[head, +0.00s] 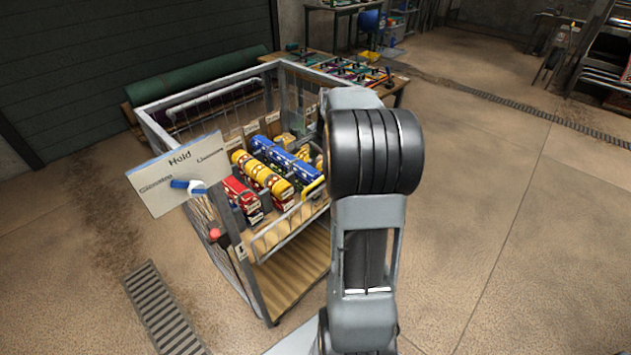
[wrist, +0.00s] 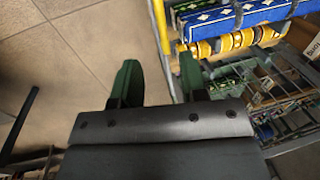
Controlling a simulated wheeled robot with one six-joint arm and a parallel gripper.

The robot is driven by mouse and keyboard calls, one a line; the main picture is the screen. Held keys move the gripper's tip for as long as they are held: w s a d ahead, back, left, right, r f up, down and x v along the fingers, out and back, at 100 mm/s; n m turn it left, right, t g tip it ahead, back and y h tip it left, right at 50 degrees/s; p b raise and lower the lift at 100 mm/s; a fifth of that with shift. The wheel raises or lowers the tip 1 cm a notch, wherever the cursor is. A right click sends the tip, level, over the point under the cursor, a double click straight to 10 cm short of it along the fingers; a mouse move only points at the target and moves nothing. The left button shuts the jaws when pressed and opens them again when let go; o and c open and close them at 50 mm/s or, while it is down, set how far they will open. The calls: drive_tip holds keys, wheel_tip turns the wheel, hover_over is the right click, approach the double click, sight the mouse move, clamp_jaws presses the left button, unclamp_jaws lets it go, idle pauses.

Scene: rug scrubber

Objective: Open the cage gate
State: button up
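The cage (head: 152,128) is a grey metal frame with mesh sides, holding rolled red, yellow and blue rugs on a wooden shelf. A low barred panel at its front, seemingly the gate (head: 270,240), stands across the shelf edge. A yellow handle (head: 316,186) shows near its right end, partly hidden by my arm. In the wrist view my gripper (wrist: 160,82) is open and empty, with two green fingers apart. A yellow bar (wrist: 160,28) runs down toward the gap between the fingers; I cannot tell whether they touch it. The head view hides my gripper behind my arm.
A sign board reading "Hold" (head: 160,192) with a blue knob (head: 189,187) stands at the cage's left front corner, above a red button (head: 214,233). A floor drain grate (head: 160,305) lies front left. A green roll (head: 200,76) lies behind. Floor at the right is clear.

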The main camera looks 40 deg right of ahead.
sight(315, 183)
drive_tip(key=f, duration=0.3)
drive_tip(key=w+f, duration=0.1)
drive_tip(key=f, duration=0.3)
drive_tip(key=w+f, duration=0.1)
drive_tip(key=f, duration=0.2)
drive_tip(key=shift+a+f, duration=0.2)
clamp_jaws()
